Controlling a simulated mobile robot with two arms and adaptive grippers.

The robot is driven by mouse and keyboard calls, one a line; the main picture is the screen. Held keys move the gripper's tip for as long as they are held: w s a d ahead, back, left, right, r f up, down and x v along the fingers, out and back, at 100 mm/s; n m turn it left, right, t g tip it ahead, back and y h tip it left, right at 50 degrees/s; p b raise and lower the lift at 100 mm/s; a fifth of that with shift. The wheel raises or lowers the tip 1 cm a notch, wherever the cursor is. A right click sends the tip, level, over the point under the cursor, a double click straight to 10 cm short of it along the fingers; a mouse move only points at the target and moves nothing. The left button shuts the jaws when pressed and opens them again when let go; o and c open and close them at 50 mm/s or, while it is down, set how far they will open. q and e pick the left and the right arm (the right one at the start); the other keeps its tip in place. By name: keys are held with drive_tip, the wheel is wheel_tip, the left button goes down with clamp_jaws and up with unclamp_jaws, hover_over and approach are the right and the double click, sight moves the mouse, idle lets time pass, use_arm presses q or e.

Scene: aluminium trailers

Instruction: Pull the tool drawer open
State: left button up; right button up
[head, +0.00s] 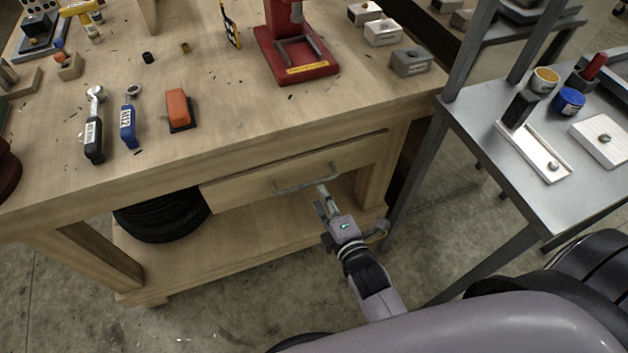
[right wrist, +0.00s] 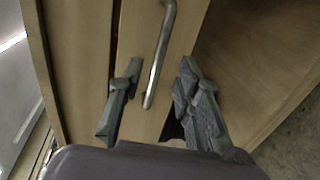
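The tool drawer (head: 240,188) is a plain wooden front under the workbench top, and it looks closed or nearly so. Its metal bar handle (head: 290,189) runs across the front. My right gripper (head: 325,205) is at the right end of the handle. In the right wrist view, the handle (right wrist: 158,60) reaches in between the two spread fingers of the right gripper (right wrist: 155,95), with gaps on both sides. The right gripper is open and holds nothing. My left gripper is not in view.
The wooden workbench (head: 230,110) carries a red press (head: 295,60), two ratchet-like tools and an orange-and-black block (head: 179,108). A black tyre (head: 162,215) lies on the lower shelf. A grey metal table (head: 500,150) stands to the right. Concrete floor is clear in front.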

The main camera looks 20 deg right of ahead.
sight(314, 181)
drive_tip(key=x, duration=0.7)
drive_tip(key=shift+c, duration=0.5)
clamp_jaws()
idle(0.3)
